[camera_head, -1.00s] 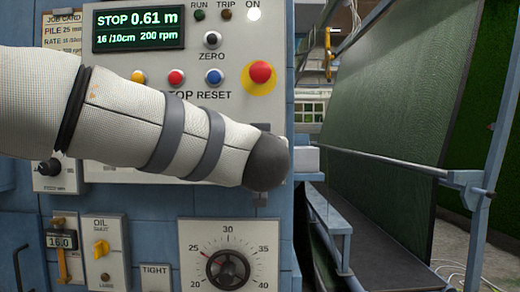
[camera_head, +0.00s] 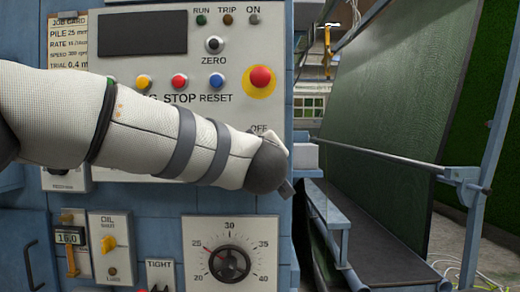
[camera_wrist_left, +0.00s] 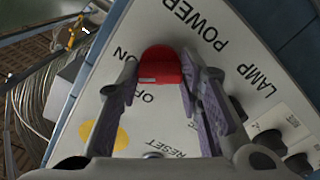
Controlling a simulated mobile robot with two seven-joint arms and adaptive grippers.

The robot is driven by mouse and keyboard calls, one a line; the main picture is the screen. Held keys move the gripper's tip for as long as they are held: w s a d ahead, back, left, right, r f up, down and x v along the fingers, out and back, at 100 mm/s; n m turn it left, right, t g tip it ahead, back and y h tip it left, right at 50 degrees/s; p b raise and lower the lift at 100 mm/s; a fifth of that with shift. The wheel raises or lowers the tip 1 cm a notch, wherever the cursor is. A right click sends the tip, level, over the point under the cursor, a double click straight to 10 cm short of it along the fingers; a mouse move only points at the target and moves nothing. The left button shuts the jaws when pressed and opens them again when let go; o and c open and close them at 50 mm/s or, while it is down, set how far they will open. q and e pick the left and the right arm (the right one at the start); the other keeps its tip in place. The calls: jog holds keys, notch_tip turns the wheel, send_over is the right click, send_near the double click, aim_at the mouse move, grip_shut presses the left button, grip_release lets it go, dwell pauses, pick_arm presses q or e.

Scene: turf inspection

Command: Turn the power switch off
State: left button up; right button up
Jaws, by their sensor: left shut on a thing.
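In the left wrist view, my left gripper (camera_wrist_left: 163,84) is shut on the red handle of the power switch (camera_wrist_left: 161,62). Its grey fingers lie on both sides of the handle, below the word POWER on the pale panel. ON shows at the left of the handle, and part of OFF shows under it. In the head view my left arm covers the switch, and the OFF lettering (camera_head: 259,128) shows just above my wrist. The display (camera_head: 142,33) is blank and the ON lamp (camera_head: 254,19) is grey. My right gripper is not in view.
The red emergency stop (camera_head: 260,78) and the yellow, red and blue buttons (camera_head: 179,82) sit above my arm. A dial (camera_head: 230,262) is below it. A rail and a green turf sheet (camera_head: 400,110) stand at the right.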

pick_arm(q)
jog(key=n, duration=1)
jog(key=shift+n, duration=0.4)
dwell(0.4)
jog(key=o, duration=1.2)
jog(key=shift+c, duration=0.2)
jog(key=s, duration=1.2)
